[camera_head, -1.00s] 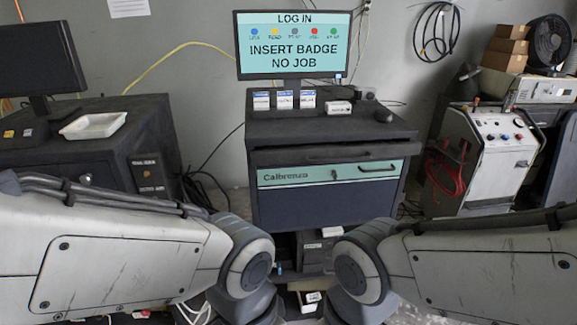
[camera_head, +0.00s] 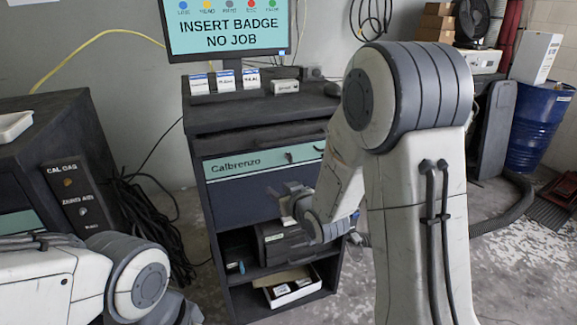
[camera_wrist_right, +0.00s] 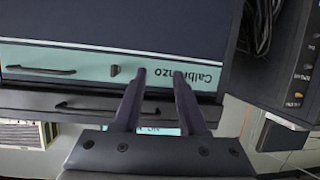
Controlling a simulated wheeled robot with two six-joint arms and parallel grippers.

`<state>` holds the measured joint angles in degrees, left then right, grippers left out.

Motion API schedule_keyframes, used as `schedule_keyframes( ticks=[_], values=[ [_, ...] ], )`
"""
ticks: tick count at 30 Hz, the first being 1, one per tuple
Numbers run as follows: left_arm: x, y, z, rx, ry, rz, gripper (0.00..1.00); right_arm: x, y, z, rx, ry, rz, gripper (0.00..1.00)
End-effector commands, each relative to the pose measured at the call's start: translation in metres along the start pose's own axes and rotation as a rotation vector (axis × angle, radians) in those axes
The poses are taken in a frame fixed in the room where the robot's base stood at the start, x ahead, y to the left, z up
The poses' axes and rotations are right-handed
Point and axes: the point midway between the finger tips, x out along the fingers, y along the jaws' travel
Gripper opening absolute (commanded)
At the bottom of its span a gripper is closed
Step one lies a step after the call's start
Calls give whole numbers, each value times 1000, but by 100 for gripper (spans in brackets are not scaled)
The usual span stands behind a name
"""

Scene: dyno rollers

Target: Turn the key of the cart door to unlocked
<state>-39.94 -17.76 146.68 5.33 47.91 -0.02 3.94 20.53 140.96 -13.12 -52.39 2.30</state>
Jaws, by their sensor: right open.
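The cart (camera_head: 207,205) stands in the middle of the head view, with a teal strip reading Calbrenzo across its front. A small dark key (camera_head: 289,157) sticks out of this strip; it also shows in the wrist view (camera_wrist_right: 114,70), which is upside down. There the key looks roughly upright; whether it is locked I cannot tell. My right gripper (camera_head: 288,192) is in front of the cart, lower than the key in the head view. In the wrist view its two fingers (camera_wrist_right: 159,73) are apart and empty, beside the key. My left gripper is out of view.
A dark handle (camera_wrist_right: 40,71) lies on the same strip in the wrist view. A drawer with a bar handle (camera_wrist_right: 95,108) adjoins it. A monitor (camera_head: 225,28) stands on the cart. A lower shelf holds a white box (camera_head: 292,288). A dark cabinet (camera_head: 40,140) stands left.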

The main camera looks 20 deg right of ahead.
Motion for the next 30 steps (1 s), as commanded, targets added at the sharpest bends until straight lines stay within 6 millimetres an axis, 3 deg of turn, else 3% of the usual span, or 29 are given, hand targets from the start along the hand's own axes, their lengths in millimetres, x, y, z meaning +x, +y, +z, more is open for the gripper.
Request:
schedule_keyframes(
  ticks=[1, 3, 9, 14, 24, 30],
  values=[
    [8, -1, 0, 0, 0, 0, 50, 6, 22, 6, 17, 65, 30, 41],
    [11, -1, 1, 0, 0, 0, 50, 7, 43, 2, 30, 154, 54, 41],
    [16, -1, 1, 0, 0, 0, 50, 2, 76, -5, 49, 311, 90, 41],
    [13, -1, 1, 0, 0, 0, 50, 8, 81, -12, 51, 341, 94, 41],
    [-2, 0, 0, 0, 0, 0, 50, 66, 87, -33, 51, 340, 94, 41],
    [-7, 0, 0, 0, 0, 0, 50, 90, 89, -41, 50, 339, 93, 41]
  ],
)
